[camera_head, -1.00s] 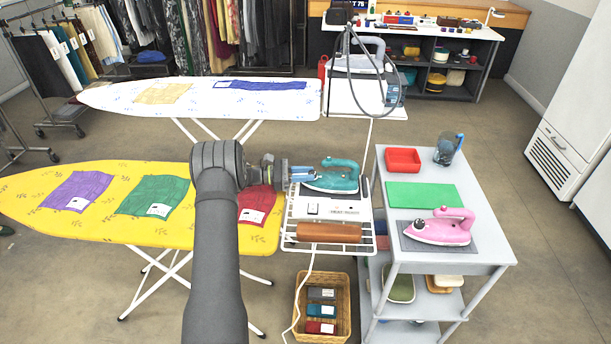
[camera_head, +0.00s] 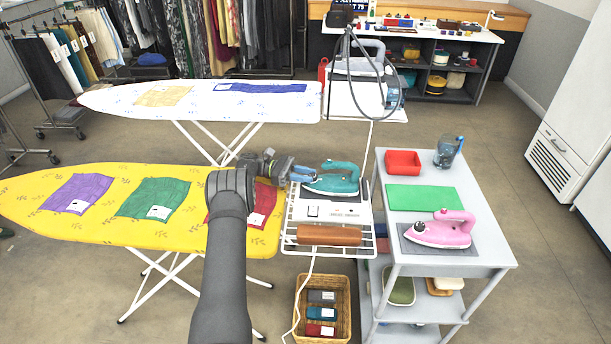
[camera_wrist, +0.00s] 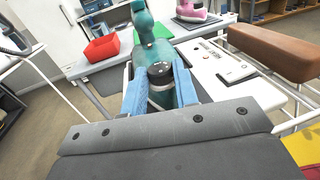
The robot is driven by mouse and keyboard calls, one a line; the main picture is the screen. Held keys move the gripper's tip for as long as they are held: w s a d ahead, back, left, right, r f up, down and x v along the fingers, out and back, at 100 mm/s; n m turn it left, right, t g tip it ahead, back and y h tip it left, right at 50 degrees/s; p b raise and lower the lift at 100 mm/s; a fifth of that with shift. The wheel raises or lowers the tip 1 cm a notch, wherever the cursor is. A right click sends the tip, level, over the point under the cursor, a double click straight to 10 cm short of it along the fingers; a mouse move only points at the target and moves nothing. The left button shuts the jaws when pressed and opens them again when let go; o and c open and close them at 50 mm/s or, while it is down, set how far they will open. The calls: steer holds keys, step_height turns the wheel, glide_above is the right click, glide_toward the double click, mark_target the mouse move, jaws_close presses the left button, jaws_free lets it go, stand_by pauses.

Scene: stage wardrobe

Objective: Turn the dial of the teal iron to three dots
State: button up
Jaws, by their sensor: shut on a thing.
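The teal iron (camera_head: 338,180) rests on the white rack at the end of the yellow ironing board, its handle upward. It also shows in the wrist view (camera_wrist: 143,28), beyond my fingers. My gripper (camera_head: 304,175) is at the iron's left end. In the wrist view my gripper (camera_wrist: 160,92) has its two blue fingers closed around the dark-topped round dial (camera_wrist: 159,72) at the iron's rear. The dial's dot marks are too small to read.
A white panel with a switch (camera_head: 330,212) and a brown roll (camera_head: 328,235) lie in front of the iron. A grey cart (camera_head: 470,258) at right bears a pink iron (camera_head: 440,232), a green mat (camera_head: 424,198) and a red tray (camera_head: 403,162).

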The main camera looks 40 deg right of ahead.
steer(key=o, duration=1)
steer(key=shift+v, duration=3.75)
steer(key=shift+s, duration=0.15)
steer(key=x, duration=0.7)
steer(key=shift+d, duration=0.15)
steer(key=shift+s+h, duration=0.1)
steer(key=shift+h, duration=0.2)
